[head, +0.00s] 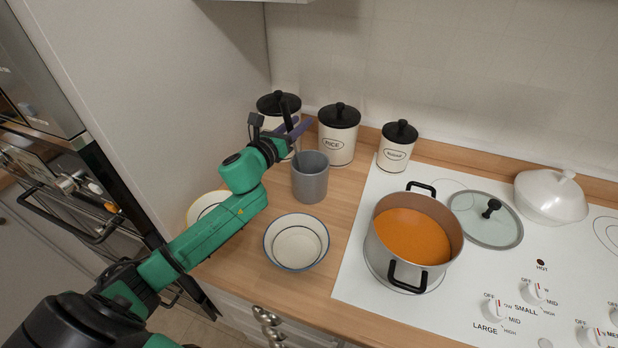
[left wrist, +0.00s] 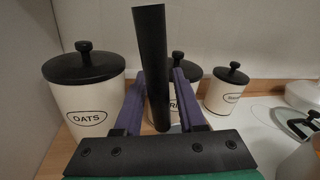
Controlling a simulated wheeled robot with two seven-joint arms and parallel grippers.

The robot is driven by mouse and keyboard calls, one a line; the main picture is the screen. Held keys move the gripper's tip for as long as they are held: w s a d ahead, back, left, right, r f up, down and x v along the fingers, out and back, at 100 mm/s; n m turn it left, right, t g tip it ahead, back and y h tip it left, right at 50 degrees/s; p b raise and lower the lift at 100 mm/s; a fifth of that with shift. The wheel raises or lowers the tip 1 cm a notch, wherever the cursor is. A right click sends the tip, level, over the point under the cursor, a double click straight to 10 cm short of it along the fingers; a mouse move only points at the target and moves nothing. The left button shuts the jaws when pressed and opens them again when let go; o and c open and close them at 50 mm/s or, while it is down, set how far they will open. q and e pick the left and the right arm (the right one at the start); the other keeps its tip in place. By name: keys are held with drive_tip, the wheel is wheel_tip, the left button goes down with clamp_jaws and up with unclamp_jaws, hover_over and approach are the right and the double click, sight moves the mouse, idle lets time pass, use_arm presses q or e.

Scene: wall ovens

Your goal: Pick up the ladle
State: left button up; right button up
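The ladle (head: 286,111) stands in a grey cup (head: 310,178), its black handle leaning up out of it. Its lower end is hidden inside the cup. My left gripper (head: 298,129) is above the cup at the handle. In the left wrist view the ladle handle (left wrist: 152,65) rises between the two purple fingers of my left gripper (left wrist: 158,90). The fingers are apart, with gaps beside the handle, so it looks open around it. My right gripper is not in view.
Oats (left wrist: 85,95), rice (head: 338,140) and another canister (head: 396,150) stand along the wall. Bowls (head: 297,242) (head: 205,203) sit on the wooden counter. A pot (head: 408,275) of orange soup, a glass lid (head: 470,222) and a white covered dish (head: 550,198) are on the stove.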

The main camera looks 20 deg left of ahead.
use_arm(q)
clamp_jaws()
idle(1.2)
